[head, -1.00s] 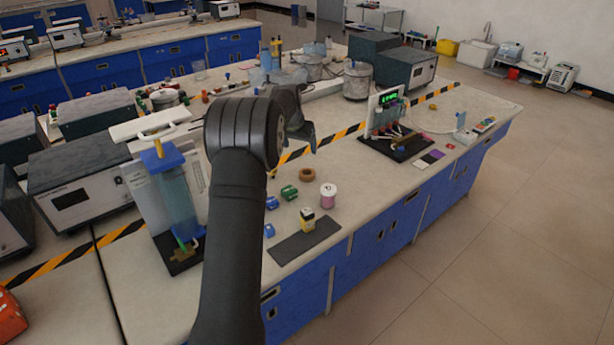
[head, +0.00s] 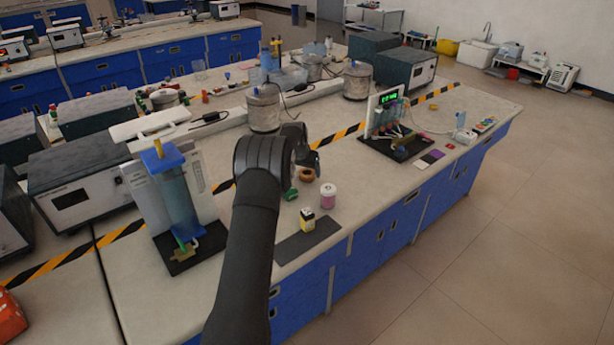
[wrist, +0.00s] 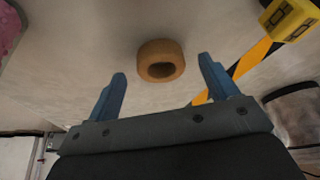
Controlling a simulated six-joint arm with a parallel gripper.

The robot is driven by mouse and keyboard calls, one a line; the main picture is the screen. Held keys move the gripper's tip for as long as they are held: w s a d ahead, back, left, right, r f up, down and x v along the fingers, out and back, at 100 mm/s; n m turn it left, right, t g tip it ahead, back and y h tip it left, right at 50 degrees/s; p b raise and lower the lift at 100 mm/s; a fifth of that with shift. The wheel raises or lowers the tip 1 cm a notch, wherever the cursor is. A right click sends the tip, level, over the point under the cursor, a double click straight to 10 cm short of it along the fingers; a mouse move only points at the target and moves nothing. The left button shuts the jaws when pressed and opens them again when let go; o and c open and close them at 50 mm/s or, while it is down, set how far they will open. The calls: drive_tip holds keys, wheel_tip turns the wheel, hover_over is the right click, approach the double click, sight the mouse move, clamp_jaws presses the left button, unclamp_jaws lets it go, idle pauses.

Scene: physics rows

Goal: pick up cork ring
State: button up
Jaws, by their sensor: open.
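The cork ring (head: 306,175) is a small brown ring lying flat on the bench, partly hidden by my gripper in the head view. In the wrist view the cork ring (wrist: 161,60) lies just beyond the fingertips, between their lines, with its hole visible. My gripper (wrist: 162,82) has two blue fingers spread wide with nothing between them. In the head view my gripper (head: 315,165) is low over the bench, right by the ring. I cannot tell its exact height.
A white and pink spool (head: 328,196) and a green block (head: 291,194) stand near the ring. A yellow and black block (head: 307,219) sits on a dark mat (head: 306,241). A display apparatus (head: 390,125) stands to the right. Bare bench lies between the ring and the apparatus.

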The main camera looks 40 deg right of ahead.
drive_tip(key=shift+x, duration=1.15)
drive_tip(key=c, duration=1)
drive_tip(key=shift+r, duration=0.1)
drive_tip(key=shift+c, duration=0.2)
